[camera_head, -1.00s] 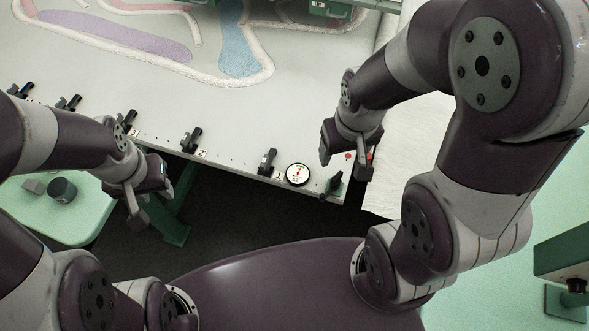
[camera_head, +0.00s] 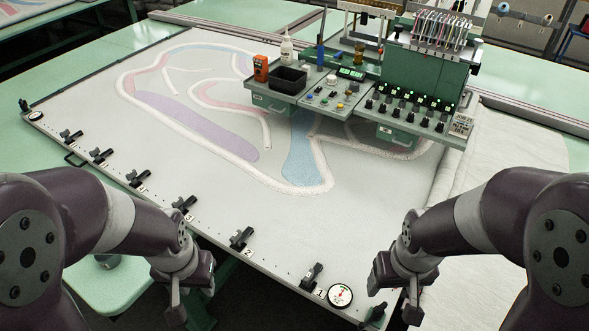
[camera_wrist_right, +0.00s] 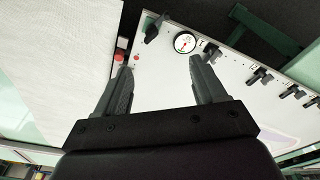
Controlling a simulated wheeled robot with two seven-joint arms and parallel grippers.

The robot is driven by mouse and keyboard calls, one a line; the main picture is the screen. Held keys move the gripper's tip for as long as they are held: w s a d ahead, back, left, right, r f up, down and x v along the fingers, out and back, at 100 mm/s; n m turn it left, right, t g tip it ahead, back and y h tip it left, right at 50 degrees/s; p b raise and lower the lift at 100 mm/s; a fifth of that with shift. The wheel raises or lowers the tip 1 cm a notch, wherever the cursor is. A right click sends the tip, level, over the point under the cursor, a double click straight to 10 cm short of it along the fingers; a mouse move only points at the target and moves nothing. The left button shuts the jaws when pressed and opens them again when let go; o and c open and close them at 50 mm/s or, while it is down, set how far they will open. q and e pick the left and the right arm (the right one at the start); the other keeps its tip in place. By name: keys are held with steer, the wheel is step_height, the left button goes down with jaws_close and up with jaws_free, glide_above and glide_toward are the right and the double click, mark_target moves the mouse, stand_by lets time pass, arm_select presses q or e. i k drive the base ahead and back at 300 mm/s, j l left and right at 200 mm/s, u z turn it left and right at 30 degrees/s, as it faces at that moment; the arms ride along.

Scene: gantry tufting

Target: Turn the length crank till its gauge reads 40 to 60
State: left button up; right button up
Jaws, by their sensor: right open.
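A round white gauge (camera_head: 340,295) with a red mark sits at the front right corner of the tufting frame; its reading is too small to tell. A black crank (camera_head: 374,314) stands beside it on the corner. The wrist view shows the same gauge (camera_wrist_right: 184,42) and crank (camera_wrist_right: 155,27) beyond my fingertips. My right gripper (camera_head: 392,293) is open and empty, above the corner near the crank and apart from it; its fingers (camera_wrist_right: 161,66) straddle clear space. A second gauge (camera_head: 36,115) and crank (camera_head: 23,105) sit at the far left corner. My left gripper (camera_head: 190,293) is open and empty off the front edge.
Black clamps (camera_head: 240,238) line the frame's front edge. Red buttons (camera_wrist_right: 119,57) sit near the crank. A green gantry with a control panel (camera_head: 330,95) spans the back. A white cloth roll (camera_head: 465,165) lies at right. The cloth's middle is clear.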

mark_target(23, 106)
steer(key=u, duration=1.55)
steer(key=i+j+u, duration=0.35)
steer(key=j, duration=0.25)
steer(key=i+j+u, duration=0.35)
steer(key=j, duration=0.2)
steer(key=i+j+u, duration=0.35)
steer(key=i+j+z, duration=0.1)
steer(key=i, duration=0.45)
steer(key=i+j+z, duration=0.1)
steer(key=i, duration=0.5)
steer(key=i+j+z, duration=0.1)
steer(key=i, duration=0.45)
steer(key=i+z, duration=0.25)
steer(key=i, duration=0.4)
steer(key=i+z, duration=0.25)
steer(key=i, duration=0.4)
steer(key=i+j+z, duration=0.2)
steer(key=i, duration=0.45)
steer(key=i+l+z, duration=0.15)
steer(key=i+z, duration=0.6)
steer(key=z, duration=0.15)
steer(key=i+j+z, duration=0.1)
steer(key=i+z, duration=0.35)
steer(key=i+j+z, duration=0.2)
steer(key=i+z, duration=0.25)
steer(key=k, duration=0.1)
